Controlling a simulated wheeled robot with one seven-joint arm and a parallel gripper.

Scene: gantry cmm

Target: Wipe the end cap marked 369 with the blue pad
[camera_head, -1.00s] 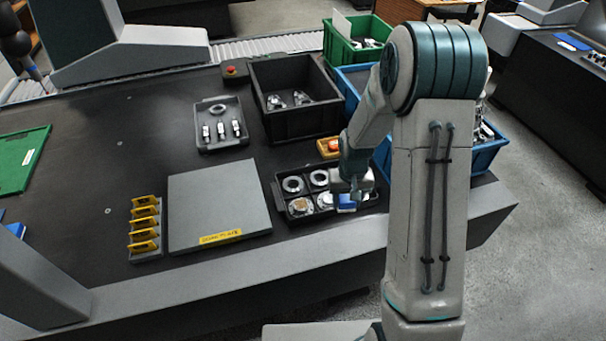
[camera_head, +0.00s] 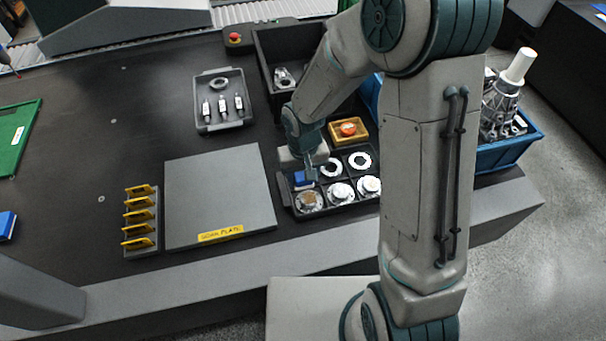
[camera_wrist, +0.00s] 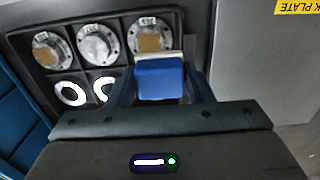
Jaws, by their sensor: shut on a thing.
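My gripper (camera_head: 306,172) is shut on the blue pad (camera_head: 303,179), which also fills the space between the fingers in the wrist view (camera_wrist: 159,78). It is over the left end of the black compartment tray (camera_head: 285,196). Three end caps sit in the tray's front row: a left one with a brown patch (camera_head: 309,201), a middle one (camera_head: 341,192) and a right one (camera_head: 370,185). In the wrist view, the brown-patched cap (camera_wrist: 150,35) is just beyond the pad; I cannot tell whether they touch. The caps' labels are too small to read surely.
White rings (camera_head: 360,160) lie in the tray's back row. An orange-topped item in a yellow holder (camera_head: 348,130) stands behind the tray.

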